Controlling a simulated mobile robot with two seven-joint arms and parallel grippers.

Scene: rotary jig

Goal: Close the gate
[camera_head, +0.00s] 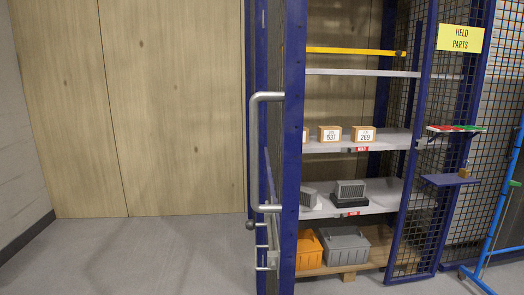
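The gate (293,120) is a tall blue frame, seen almost edge-on. It stands open, pointing towards me. A silver pull handle (254,150) is on its left side, with smaller silver fittings (262,250) below. To the right of the gate, the shelves inside the blue mesh cage are exposed. The cage's blue post (412,120) stands at the right of the opening. Neither of my grippers is in view.
Shelves (365,142) hold small cartons and grey parts, with orange and grey bins (345,247) below. A yellow "HELD PARTS" sign (460,38), a padlock (464,172) and a blue ledge (450,180) are at the right. The left floor (130,260) is clear.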

